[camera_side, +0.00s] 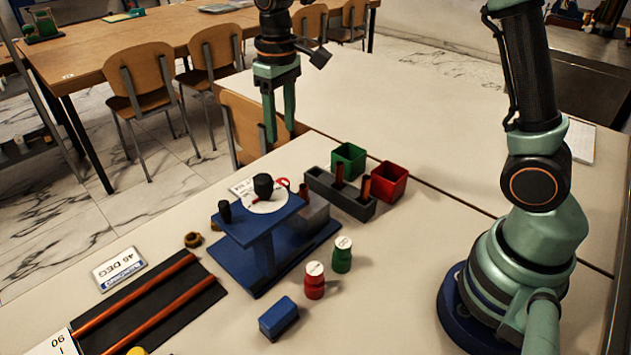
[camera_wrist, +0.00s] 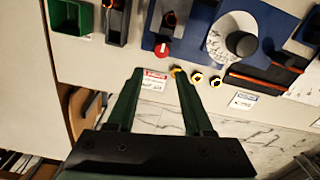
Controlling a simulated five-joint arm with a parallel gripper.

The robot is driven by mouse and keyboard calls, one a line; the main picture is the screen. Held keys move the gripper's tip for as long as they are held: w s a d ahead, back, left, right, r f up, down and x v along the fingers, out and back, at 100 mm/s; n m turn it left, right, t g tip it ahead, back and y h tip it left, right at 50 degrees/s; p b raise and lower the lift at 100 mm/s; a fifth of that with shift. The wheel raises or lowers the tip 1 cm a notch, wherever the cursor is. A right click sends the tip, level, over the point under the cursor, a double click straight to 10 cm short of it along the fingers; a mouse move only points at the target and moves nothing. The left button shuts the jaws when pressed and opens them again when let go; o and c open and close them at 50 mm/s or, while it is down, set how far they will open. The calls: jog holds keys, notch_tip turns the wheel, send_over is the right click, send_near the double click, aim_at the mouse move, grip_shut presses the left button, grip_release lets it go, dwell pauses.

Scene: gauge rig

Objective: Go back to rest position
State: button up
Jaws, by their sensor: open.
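My gripper (camera_side: 280,132) hangs in the air at the top centre of the side view, fingers pointing down. It is above and behind the blue gauge stand (camera_side: 262,250) and touches nothing. Its two green fingers are apart with nothing between them. In the wrist view my gripper (camera_wrist: 159,75) is spread open, and a small red-and-white label (camera_wrist: 155,80) shows between the fingertips. The stand carries a white dial (camera_side: 268,202) with a black knob (camera_side: 264,186); the dial also shows in the wrist view (camera_wrist: 219,45).
A dark slotted block (camera_side: 325,190) holds reddish rods, beside a green bin (camera_side: 350,157) and a red bin (camera_side: 390,180). Red (camera_side: 314,283) and green (camera_side: 342,258) bottle-like pieces and a blue block (camera_side: 279,318) stand in front. A black mat (camera_side: 150,312) bears copper rods.

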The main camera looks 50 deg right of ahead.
jog(key=s+d+r+m+t, duration=0.1)
jog(key=s+d+r+t, duration=0.1)
jog(key=s, duration=0.5)
jog(key=s+d+r+t, duration=0.3)
jog(key=s, duration=0.5)
jog(key=shift+s+d+r+m, duration=0.2)
jog(key=shift+s+d+m, duration=0.1)
jog(key=shift+m, duration=0.1)
